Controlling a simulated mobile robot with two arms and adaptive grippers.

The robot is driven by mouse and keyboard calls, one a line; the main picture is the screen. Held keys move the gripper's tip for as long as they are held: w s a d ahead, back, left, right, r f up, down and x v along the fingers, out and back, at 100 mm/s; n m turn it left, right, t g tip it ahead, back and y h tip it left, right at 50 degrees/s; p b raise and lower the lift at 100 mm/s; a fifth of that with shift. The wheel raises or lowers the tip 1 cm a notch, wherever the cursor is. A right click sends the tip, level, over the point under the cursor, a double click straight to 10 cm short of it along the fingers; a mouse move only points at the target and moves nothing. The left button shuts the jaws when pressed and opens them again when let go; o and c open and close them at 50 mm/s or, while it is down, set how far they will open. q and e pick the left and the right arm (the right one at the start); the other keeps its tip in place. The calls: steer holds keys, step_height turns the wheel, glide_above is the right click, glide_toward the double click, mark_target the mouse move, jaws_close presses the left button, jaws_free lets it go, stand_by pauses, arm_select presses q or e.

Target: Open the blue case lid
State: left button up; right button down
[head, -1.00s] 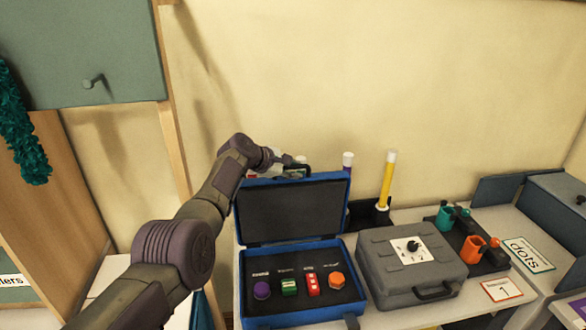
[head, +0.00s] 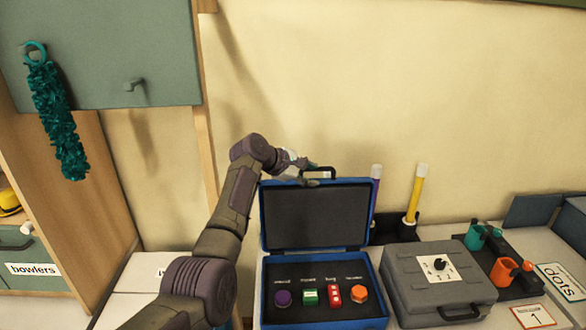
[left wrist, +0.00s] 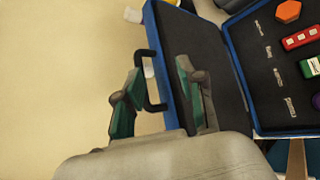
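The blue case stands open on the counter, its lid (head: 316,216) raised about upright with the dark lining facing me. Its base (head: 325,323) holds a purple knob (head: 283,298), a green block (head: 310,296), a red block (head: 333,294) and an orange hexagon (head: 359,293) on dark foam. My left gripper (head: 318,175) is at the lid's top edge, by the black handle. In the left wrist view its fingers (left wrist: 160,75) are spread apart, with the black handle (left wrist: 149,82) showing between them. Whether they touch it is unclear. My right gripper is not in view.
Teal (head: 475,237) and orange (head: 503,270) cups sit further right. A wooden shelf unit is at left.

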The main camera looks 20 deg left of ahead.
arm_select(q)
steer(key=v, duration=0.7)
steer(key=shift+f, duration=0.1)
steer(key=shift+c, duration=0.2)
